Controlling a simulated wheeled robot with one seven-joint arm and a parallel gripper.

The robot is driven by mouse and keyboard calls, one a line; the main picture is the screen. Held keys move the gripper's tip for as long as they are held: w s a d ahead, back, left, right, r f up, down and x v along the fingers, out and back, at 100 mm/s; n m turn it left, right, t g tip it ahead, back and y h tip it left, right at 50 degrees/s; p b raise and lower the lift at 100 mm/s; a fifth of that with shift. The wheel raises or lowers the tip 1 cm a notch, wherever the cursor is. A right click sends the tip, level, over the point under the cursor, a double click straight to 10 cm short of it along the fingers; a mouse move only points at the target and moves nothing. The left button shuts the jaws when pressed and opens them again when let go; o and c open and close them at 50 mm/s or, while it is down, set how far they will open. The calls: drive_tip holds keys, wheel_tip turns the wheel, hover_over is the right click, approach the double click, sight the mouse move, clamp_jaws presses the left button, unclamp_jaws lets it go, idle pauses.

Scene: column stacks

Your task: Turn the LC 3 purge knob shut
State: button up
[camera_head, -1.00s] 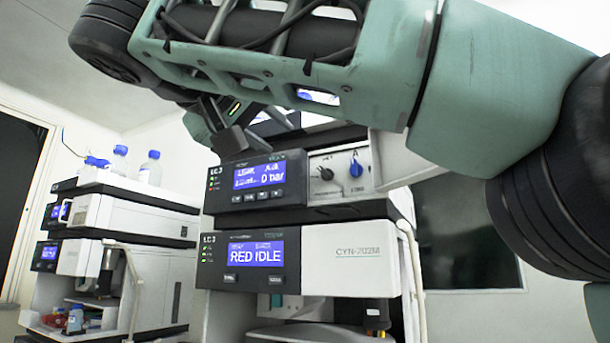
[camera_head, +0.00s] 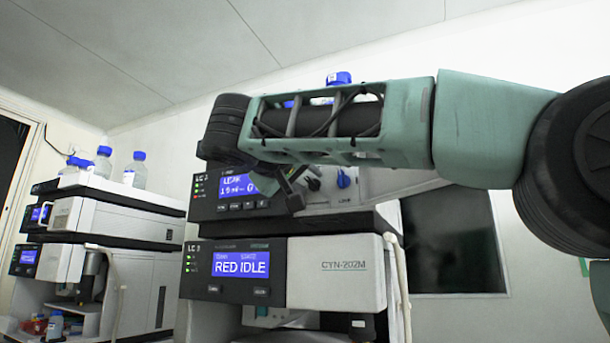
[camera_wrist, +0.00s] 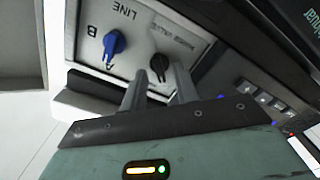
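The LC 3 purge knob is the small black knob (camera_head: 314,184) on the pale panel right of the upper LC 3 display (camera_head: 228,190). In the wrist view the black knob (camera_wrist: 159,65) lies between the fingertips of my gripper (camera_wrist: 160,72), beyond them. The two fingers are apart with nothing held between them. I cannot tell whether the tips touch the knob. In the head view my gripper (camera_head: 292,190) is in front of the display's right end, left of the black knob. It hides part of the screen and panel.
A blue LINE knob (camera_head: 343,178) sits right of the black knob; the wrist view shows it too (camera_wrist: 114,46), left of the fingers. A lower module (camera_head: 335,272) reads RED IDLE. Another stack (camera_head: 120,215) with blue-capped bottles stands left.

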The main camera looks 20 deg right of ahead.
drive_tip(key=shift+d, duration=0.1)
clamp_jaws()
drive_tip(key=shift+f+m+b, duration=0.2)
drive_tip(key=shift+m+b, duration=0.1)
drive_tip(key=shift+b, duration=0.75)
drive_tip(key=m+b, duration=0.2)
drive_tip(key=b, duration=0.1)
drive_tip(key=shift+f+m, duration=0.1)
drive_tip(key=shift+m, duration=0.2)
drive_tip(key=shift+r+m+b, duration=0.15)
drive_tip(key=shift+m+b, duration=0.8)
drive_tip(key=shift+m, duration=0.25)
drive_tip(key=shift+r+m+b, duration=0.15)
drive_tip(key=shift+m+b, duration=0.75)
drive_tip(key=shift+m, duration=0.3)
drive_tip(key=shift+r, duration=0.1)
